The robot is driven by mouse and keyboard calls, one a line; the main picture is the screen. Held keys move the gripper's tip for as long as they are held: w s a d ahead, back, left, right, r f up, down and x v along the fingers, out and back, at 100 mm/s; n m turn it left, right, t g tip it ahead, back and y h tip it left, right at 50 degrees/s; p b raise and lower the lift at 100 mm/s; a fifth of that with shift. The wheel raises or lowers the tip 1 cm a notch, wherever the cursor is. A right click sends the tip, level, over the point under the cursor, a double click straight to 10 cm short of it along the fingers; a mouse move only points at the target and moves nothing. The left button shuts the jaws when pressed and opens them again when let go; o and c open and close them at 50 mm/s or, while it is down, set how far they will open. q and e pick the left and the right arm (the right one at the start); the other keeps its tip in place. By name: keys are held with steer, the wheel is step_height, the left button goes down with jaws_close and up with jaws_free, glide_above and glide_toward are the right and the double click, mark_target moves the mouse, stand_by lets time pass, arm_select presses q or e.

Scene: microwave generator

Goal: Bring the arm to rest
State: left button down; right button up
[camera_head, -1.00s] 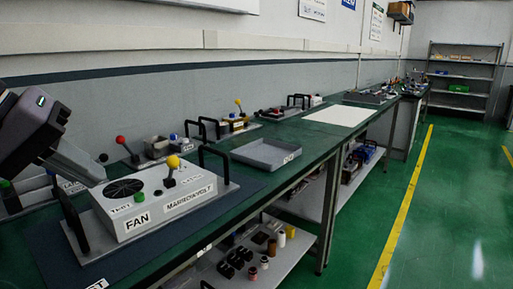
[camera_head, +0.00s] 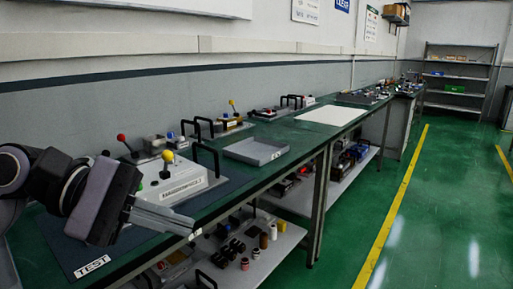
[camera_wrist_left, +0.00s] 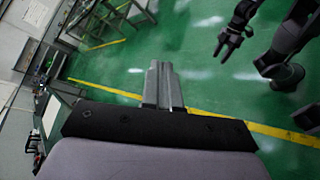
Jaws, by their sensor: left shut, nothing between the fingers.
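My left arm comes in from the left in the head view. The fingers also show pressed together in the left wrist view (camera_wrist_left: 163,82), over green floor.
A grey tray (camera_head: 256,151) and a white sheet (camera_head: 328,116) lie farther along the bench. Small parts stand on the lower shelf (camera_head: 285,238). The green floor (camera_head: 440,210) to the right is clear, with a yellow line (camera_head: 394,200).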

arm_select(q)
steer(key=w+a+f+m+t+y+p, duration=0.25)
steer(key=f+m+t, duration=0.6)
steer(key=m, duration=0.45)
steer(key=w+a+f+m+t+y+p, duration=0.1)
steer(key=w+a+f+m+t+y, duration=0.15)
steer(key=f+m+t, duration=0.85)
steer(key=s+a+f+n+g+y, duration=0.2)
steer(key=s+f+n, duration=0.4)
steer(key=f, duration=0.4)
steer(key=s+a+f+n+g+y+p, duration=0.1)
steer(key=s+a+f+n+g+y, duration=0.1)
steer(key=s+f+n+g+y, duration=0.2)
steer(key=s+f+n+g, duration=0.3)
steer(key=s+f, duration=0.2)
steer(key=f, duration=0.1)
steer(key=shift+a+f+n+y+p, duration=0.3)
steer(key=shift+a, duration=0.05)
steer(key=shift+s+r, duration=0.1)
steer(key=shift+r, duration=0.05)
